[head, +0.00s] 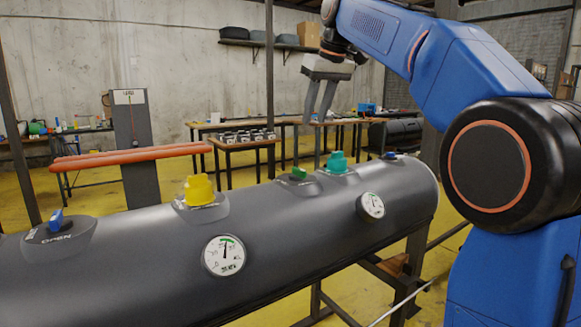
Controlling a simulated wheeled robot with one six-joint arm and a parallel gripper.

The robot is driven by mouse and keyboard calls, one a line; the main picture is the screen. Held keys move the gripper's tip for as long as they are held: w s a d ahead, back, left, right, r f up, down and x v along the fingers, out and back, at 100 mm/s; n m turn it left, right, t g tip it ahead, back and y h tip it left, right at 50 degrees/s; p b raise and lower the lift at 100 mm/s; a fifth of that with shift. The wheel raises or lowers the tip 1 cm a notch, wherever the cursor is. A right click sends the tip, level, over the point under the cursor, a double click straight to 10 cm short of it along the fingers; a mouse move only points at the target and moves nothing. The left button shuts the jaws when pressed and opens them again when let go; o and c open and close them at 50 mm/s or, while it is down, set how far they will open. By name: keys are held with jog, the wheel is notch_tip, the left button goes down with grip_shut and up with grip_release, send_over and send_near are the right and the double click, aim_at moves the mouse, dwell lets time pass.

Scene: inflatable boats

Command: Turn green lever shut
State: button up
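The green lever (299,174) is a small handle on a dark raised mount on top of the long dark grey inflatable tube (300,240). It sits right of the tube's middle, just left of a teal valve cap (337,163). Its exact turn angle is too small to tell. My gripper (315,119) hangs in the air above and behind the green lever in the picture, fingers pointing down. Its two grey fingers are apart with a gap between them and nothing held. It does not touch the lever.
A yellow valve cap (199,190), a blue lever (56,220) beside the word OPEN, and another blue lever (390,156) stand on the tube. Two round gauges (224,255) (371,206) face forward. Orange bars (130,157) and tables (243,145) are behind.

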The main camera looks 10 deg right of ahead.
aim_at(298, 168)
jog(key=x, duration=1.7)
jog(key=shift+w+a+f, duration=0.15)
jog(key=shift+a, duration=0.1)
grip_shut()
